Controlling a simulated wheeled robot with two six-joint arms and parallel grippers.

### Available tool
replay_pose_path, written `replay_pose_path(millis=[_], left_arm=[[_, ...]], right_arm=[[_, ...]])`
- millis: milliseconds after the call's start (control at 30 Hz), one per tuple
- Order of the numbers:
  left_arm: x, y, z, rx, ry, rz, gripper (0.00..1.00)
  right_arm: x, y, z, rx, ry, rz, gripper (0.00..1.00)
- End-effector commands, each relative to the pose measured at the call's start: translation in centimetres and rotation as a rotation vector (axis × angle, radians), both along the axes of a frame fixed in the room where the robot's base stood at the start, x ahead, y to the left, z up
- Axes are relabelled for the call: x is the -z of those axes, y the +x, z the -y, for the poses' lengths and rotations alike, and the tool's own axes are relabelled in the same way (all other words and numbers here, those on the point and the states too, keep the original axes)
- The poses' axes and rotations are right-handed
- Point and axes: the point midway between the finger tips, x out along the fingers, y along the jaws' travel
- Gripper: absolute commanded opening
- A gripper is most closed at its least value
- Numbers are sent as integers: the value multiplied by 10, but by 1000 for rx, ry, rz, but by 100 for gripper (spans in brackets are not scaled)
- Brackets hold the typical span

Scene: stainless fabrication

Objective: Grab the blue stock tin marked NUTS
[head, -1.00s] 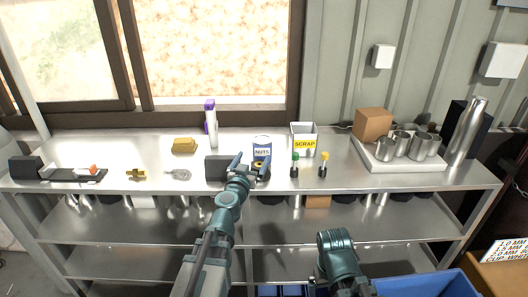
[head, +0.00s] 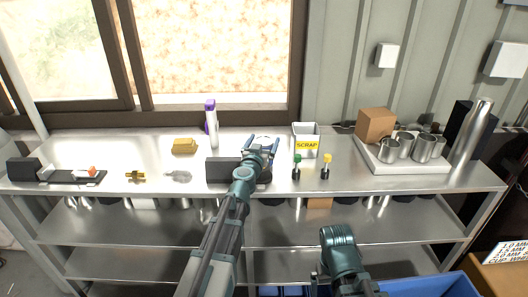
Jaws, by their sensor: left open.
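The blue stock tin (head: 263,139) stands upright on the steel bench top, near the middle. Its pale rim shows, but most of its body and its label are hidden behind my left gripper. My left gripper (head: 261,148) is open, with its blue-tipped fingers right at the tin, one towards each side. I cannot tell whether the fingers touch it.
A dark grey block (head: 220,170) stands just left of my left gripper. The SCRAP bin (head: 307,146), a green-topped tool (head: 297,166) and a yellow-topped tool (head: 326,166) are to the right. A purple-capped bottle (head: 211,124) stands behind. A tray (head: 408,167) holds several metal cups.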

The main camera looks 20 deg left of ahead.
Motion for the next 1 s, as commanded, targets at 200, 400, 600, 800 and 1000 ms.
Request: replay_pose_path(millis=[200, 400, 600, 800, 1000], left_arm=[[0, 2, 0, 0, 0, 0, 100], [0, 1, 0, 0, 0, 0, 66], [0, 1, 0, 0, 0, 0, 30], [0, 1, 0, 0, 0, 0, 0], [0, 1, 0, 0, 0, 0, 0]], right_arm=[[0, 0, 0, 0, 0, 0, 100], [0, 0, 0, 0, 0, 0, 100], [0, 0, 0, 0, 0, 0, 100], [0, 0, 0, 0, 0, 0, 100], [0, 0, 0, 0, 0, 0, 100]])
